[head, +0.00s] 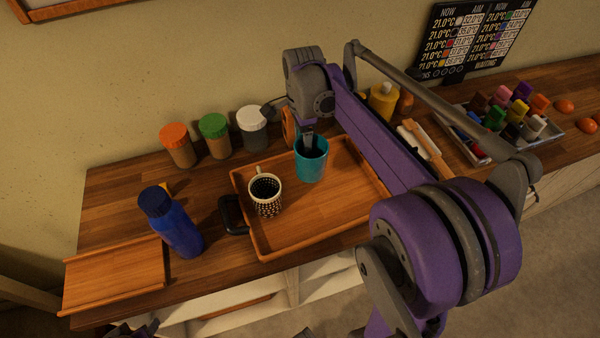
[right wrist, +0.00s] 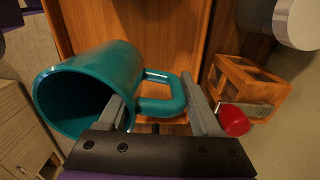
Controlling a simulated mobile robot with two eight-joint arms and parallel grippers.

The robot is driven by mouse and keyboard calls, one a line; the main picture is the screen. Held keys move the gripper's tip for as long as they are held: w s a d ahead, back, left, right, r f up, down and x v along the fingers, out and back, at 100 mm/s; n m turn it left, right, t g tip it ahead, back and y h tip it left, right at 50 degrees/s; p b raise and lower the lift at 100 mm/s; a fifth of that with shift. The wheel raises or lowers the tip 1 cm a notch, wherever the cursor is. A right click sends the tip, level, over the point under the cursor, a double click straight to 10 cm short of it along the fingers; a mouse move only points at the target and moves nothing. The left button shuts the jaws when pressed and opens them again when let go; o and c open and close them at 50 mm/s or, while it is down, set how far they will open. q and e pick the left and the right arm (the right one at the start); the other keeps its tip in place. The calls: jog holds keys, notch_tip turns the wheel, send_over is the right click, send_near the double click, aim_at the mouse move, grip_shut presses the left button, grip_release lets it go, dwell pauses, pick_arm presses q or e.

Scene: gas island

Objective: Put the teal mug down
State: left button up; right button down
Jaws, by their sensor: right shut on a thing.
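The teal mug (head: 311,165) is over the back part of the wooden tray (head: 310,235), looking upright in the head view. I cannot tell whether its base touches the tray. My right gripper (head: 308,137) comes down at the mug's back side. In the right wrist view the mug (right wrist: 100,80) lies left of centre, and its handle (right wrist: 178,100) is between the fingers of my right gripper (right wrist: 152,92), which is shut on it. Dark parts at the bottom edge of the head view may be my left gripper (head: 135,329); its jaws are unclear.
A patterned mug (head: 266,196) stands on the tray, left of the teal mug. A blue bottle (head: 176,228) and several lidded jars (head: 214,135) stand farther left. A small wooden box (right wrist: 248,88) is close by in the wrist view. The tray's front right is clear.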

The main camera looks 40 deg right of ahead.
jog(key=f, duration=0.4)
jog(key=shift+s+f, duration=0.2)
jog(key=shift+s, duration=0.1)
jog(key=shift+w+f, duration=0.1)
jog(key=shift+f, duration=2)
jog(key=shift+f+b, duration=0.2)
jog(key=shift+b, duration=0.15)
jog(key=shift+c, duration=0.4)
grip_release()
jog(key=shift+r, duration=0.55)
notch_tip(320, 180, up, 11)
jog(key=shift+r+p, duration=0.2)
jog(key=shift+p, duration=0.4)
